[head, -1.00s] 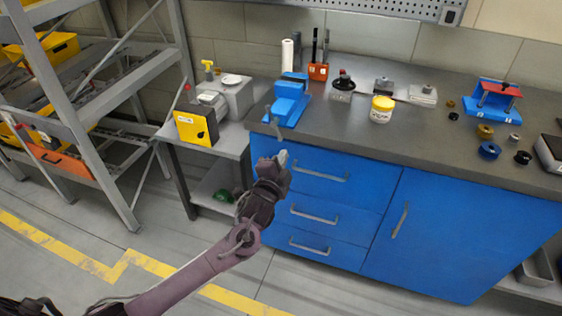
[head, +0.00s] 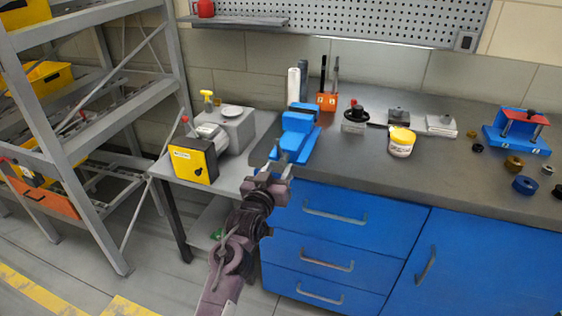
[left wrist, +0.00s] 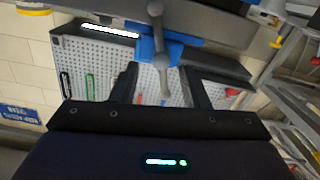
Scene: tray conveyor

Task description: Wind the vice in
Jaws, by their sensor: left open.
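The blue vice (head: 298,132) stands on the left end of the grey bench top, near its front edge. In the left wrist view the blue vice (left wrist: 147,50) shows above my gripper, with its grey screw end and handle bar (left wrist: 160,48) in front of it. My left gripper (head: 278,172) is just in front of and below the vice, close to the handle. Its two dark fingers are apart in the left wrist view (left wrist: 160,88), and the handle bar's ball end lies between them in the picture. I cannot tell whether they touch. My right gripper is not in view.
A side table at the left holds a yellow box (head: 192,160) and a grey machine (head: 236,125). Blue drawers (head: 330,215) are below.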

